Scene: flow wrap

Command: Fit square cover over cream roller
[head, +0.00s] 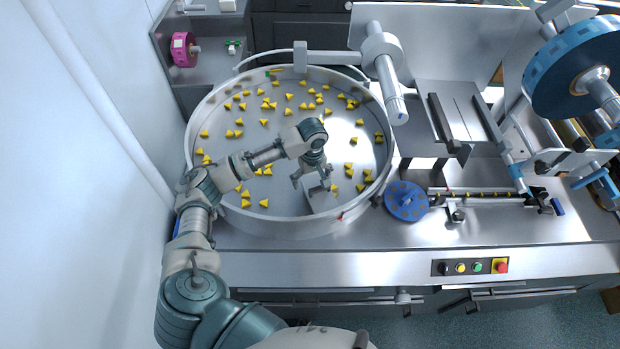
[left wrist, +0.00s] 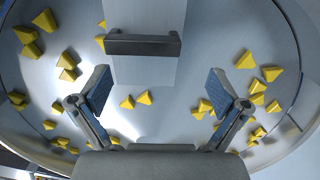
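A grey metal cover (head: 322,206) with straight sides sits at the near side of the round pan. In the left wrist view the cover (left wrist: 146,70) has a dark bar handle (left wrist: 143,45) across it. My left gripper (head: 313,187) is over the pan, close to the cover. Its fingers (left wrist: 158,90) are wide apart with nothing between them; the handle lies beyond the fingertips. A pale roller (head: 382,52) stands out at the pan's upper right; I cannot tell for sure whether it is the cream one. My right gripper is not in view.
Many yellow pyramid pieces (head: 264,203) lie scattered in the round pan (head: 230,222). A blue disc (head: 405,200) and a narrow track (head: 480,196) are right of it. A large blue reel (head: 575,70) is at the upper right. The near steel front carries buttons (head: 470,267).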

